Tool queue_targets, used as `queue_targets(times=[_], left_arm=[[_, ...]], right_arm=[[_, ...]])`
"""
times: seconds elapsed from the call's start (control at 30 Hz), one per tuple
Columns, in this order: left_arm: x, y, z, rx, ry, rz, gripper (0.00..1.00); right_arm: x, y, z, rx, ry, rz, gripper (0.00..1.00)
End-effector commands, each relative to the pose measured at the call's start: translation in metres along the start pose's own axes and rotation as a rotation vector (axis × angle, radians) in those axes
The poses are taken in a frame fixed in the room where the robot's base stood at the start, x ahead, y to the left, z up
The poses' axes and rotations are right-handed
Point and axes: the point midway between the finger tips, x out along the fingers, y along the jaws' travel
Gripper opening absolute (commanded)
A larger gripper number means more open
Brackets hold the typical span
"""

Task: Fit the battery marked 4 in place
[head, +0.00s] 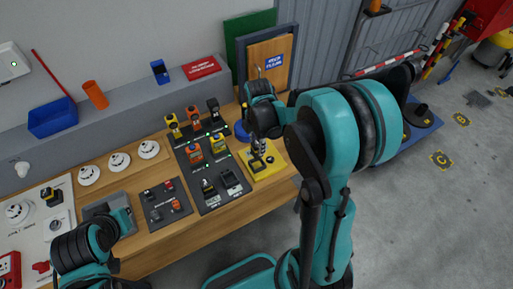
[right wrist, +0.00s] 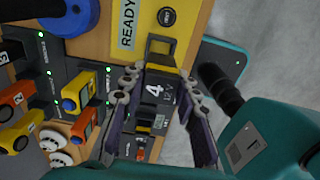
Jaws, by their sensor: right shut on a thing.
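The battery marked 4 (right wrist: 152,98) is dark, with "4 12V" in white and yellow at its upper end. My right gripper (right wrist: 160,78) has a finger on each side of it and is shut on it. In the head view, my right gripper (head: 259,149) is over the yellow READY plate (head: 268,168); the fingers are small there. Whether the battery touches the plate cannot be told. A dark charging panel (head: 186,152) with green lights and yellow and orange units stands left of the plate. My left arm shows at lower left; its fingers are not seen.
A dark tray with small parts (head: 152,214) lies on the wooden bench (head: 155,243), left of the panel. White round detectors (head: 119,162) lie farther left. A blue round thing (right wrist: 70,14) is near the panel. A grey ledge (head: 130,106) runs behind.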

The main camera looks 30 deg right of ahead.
Motion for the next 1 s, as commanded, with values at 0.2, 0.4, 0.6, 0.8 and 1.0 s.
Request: queue_targets(times=[0.2, 0.4, 0.6, 0.8, 1.0], left_arm=[[0.007, 0.0, 0.005, 0.0, 0.0, 0.0, 0.0], [0.018, 0.0, 0.013, 0.0, 0.0, 0.0, 0.0], [0.028, 0.0, 0.02, 0.0, 0.0, 0.0, 0.0], [0.032, 0.0, 0.023, 0.0, 0.0, 0.0, 0.0], [0.032, 0.0, 0.023, 0.0, 0.0, 0.0, 0.0]], right_arm=[[0.011, 0.001, 0.001, 0.0, 0.0, 0.0, 0.0], [0.029, 0.001, 0.0, 0.0, 0.0, 0.0, 0.0], [0.047, 0.001, 0.0, 0.0, 0.0, 0.0, 0.0], [0.055, 0.0, 0.0, 0.0, 0.0, 0.0, 0.0], [0.054, 0.0, 0.0, 0.0, 0.0, 0.0, 0.0]])
